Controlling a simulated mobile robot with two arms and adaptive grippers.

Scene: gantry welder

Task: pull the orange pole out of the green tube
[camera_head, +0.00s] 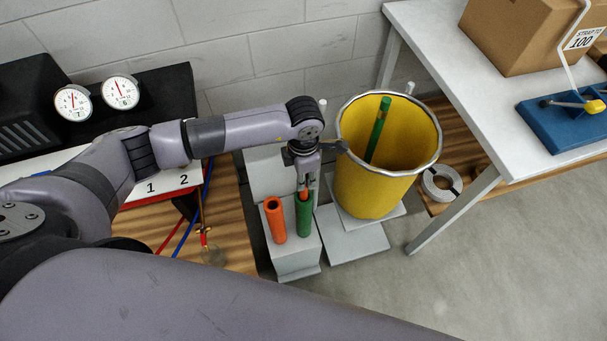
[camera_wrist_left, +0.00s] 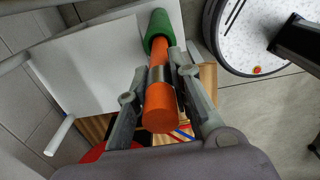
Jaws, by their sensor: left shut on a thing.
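The green tube (camera_head: 304,216) stands upright on a light grey block (camera_head: 296,262). The orange pole (camera_head: 304,192) shows at its mouth, directly below my left gripper (camera_head: 304,178). In the left wrist view, the orange pole (camera_wrist_left: 160,105) lies between the two fingers of the left gripper (camera_wrist_left: 158,77), which is shut on it. A grey band goes around the pole there. Its far end goes into the green tube (camera_wrist_left: 158,28); how deep it sits is hidden. My right gripper is not in view.
An orange tube (camera_head: 275,222) stands just left of the green tube. A yellow bin (camera_head: 372,190) holding a green pole (camera_head: 378,130) stands close on the right. A white table (camera_head: 500,130) stands further right. A round disc-shaped object (camera_wrist_left: 255,40) shows in the wrist view.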

